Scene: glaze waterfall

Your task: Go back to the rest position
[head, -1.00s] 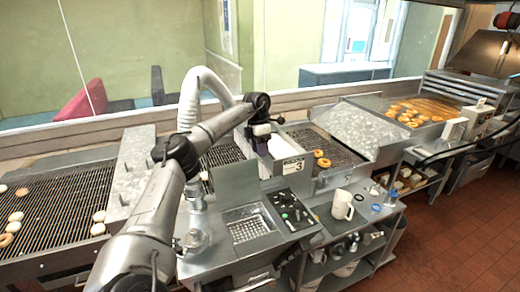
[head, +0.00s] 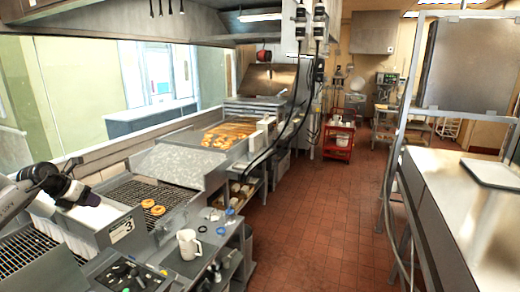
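My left arm comes in at the left edge of the head view. Its gripper (head: 88,197) hangs over the white glaze unit (head: 105,218) marked 3, left of the conveyor. The fingers are too small and dark to tell whether they are open or shut, and I see nothing held in them. My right gripper is not in view.
Two doughnuts (head: 153,207) lie on the wire conveyor (head: 135,190). A white jug (head: 188,244) stands on the steel cart. The fryer (head: 228,132) holds several doughnuts. A red cart (head: 338,142) stands farther back. The tiled floor (head: 310,215) is clear down the aisle.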

